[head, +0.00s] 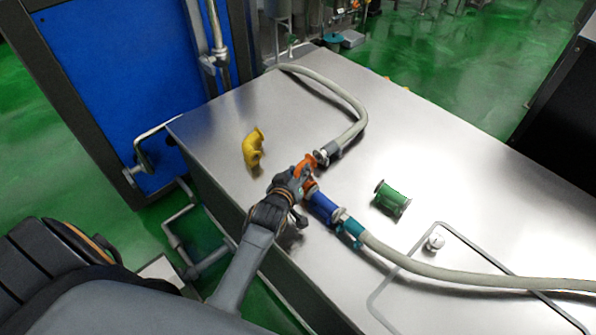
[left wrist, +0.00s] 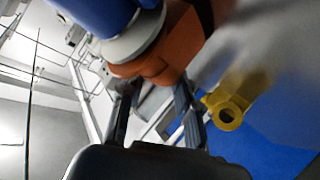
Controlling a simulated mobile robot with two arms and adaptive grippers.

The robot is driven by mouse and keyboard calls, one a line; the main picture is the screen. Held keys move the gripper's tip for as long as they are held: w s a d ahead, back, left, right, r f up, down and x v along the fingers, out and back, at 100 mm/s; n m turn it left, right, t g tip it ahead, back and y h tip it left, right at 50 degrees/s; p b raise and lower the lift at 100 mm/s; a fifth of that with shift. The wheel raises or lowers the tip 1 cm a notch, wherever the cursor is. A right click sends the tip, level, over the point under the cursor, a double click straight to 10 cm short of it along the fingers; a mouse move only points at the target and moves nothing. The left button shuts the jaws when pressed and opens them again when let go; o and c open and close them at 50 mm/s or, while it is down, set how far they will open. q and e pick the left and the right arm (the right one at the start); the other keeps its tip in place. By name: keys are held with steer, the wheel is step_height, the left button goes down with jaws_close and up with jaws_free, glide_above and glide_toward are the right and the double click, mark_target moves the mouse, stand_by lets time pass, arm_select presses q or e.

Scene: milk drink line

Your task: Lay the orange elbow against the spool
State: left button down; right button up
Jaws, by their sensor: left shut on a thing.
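The orange elbow (head: 310,163) is in the jaws of my left gripper (head: 298,178), just above or on the steel table top. In the left wrist view the elbow (left wrist: 168,48) fills the upper middle, between the gripper's fingers (left wrist: 158,105). The blue spool (head: 323,208) lies directly beside the elbow's near end, and a pale flange shows between blue and orange in the left wrist view. Whether the faces touch fully I cannot tell. The elbow's other end is by the metal end of the upper hose (head: 357,112). My right gripper is not in view.
A yellow elbow (head: 252,148) stands to the left and a green spool (head: 391,198) lies to the right on the table (head: 420,150). A lower hose (head: 440,274) runs right from a teal clamp (head: 350,229) at the blue spool. A small white knob (head: 435,241) stands nearby.

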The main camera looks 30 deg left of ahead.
arm_select(q)
steer(key=shift+f, duration=0.25)
steer(key=c, duration=0.9)
jaws_free()
steer(key=shift+f, duration=0.1)
steer(key=v, duration=1.2)
